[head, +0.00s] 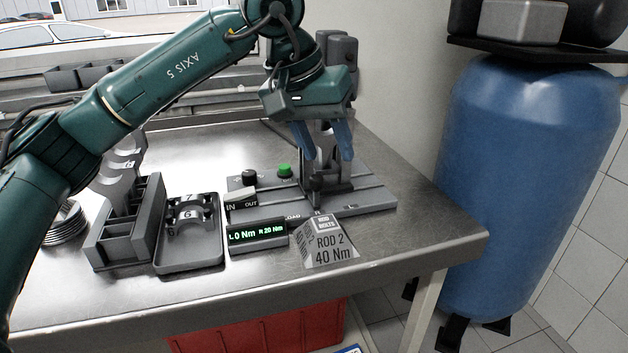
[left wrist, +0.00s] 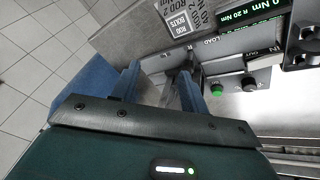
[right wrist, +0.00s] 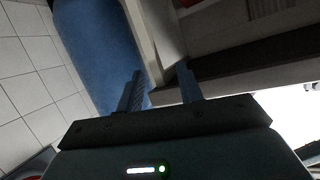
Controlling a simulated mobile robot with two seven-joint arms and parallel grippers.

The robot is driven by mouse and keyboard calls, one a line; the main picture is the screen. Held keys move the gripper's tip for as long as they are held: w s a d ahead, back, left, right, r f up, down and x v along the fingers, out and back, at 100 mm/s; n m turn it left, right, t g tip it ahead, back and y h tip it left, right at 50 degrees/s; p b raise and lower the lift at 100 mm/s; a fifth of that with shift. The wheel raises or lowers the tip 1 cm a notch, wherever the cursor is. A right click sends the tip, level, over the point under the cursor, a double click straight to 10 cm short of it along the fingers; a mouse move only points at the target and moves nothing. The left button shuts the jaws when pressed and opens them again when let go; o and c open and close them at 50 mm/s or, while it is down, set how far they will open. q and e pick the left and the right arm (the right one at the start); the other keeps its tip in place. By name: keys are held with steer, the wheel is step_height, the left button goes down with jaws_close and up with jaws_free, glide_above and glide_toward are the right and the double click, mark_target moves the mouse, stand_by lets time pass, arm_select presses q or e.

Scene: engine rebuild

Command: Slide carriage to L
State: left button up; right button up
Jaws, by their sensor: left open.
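The carriage (head: 322,186) is a dark grey upright block on the flat grey slide base (head: 378,192), at the base's right half. It also shows in the left wrist view (left wrist: 178,78), partly hidden by a finger. My left gripper (head: 325,150) is open and points down over the carriage, with a blue finger on each side of its upper part. I cannot tell whether the fingers touch it. My right gripper (right wrist: 161,88) is open and empty, away from the carriage.
A green display (head: 256,235) and a "ROD 2 40 Nm" sign (head: 328,245) stand before the base. A black knob (head: 249,177), a green button (head: 285,171) and an IN/OUT block (head: 240,200) are left of the carriage. A grey tray (head: 190,258) holds bearing caps. The table's right corner is clear.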

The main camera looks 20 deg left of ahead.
mark_target(315, 177)
arm_select(q)
steer(key=w+a+r+t+y, duration=0.1)
steer(key=a+r+y, duration=0.1)
steer(key=a+r, duration=0.15)
steer(key=shift+m, duration=0.3)
steer(key=x, duration=0.9)
steer(key=b+x, duration=0.1)
steer(key=x, duration=0.3)
steer(key=shift+w+a+f, duration=0.1)
steer(key=shift+a+f, duration=0.2)
steer(key=shift+c, duration=0.2)
jaws_close()
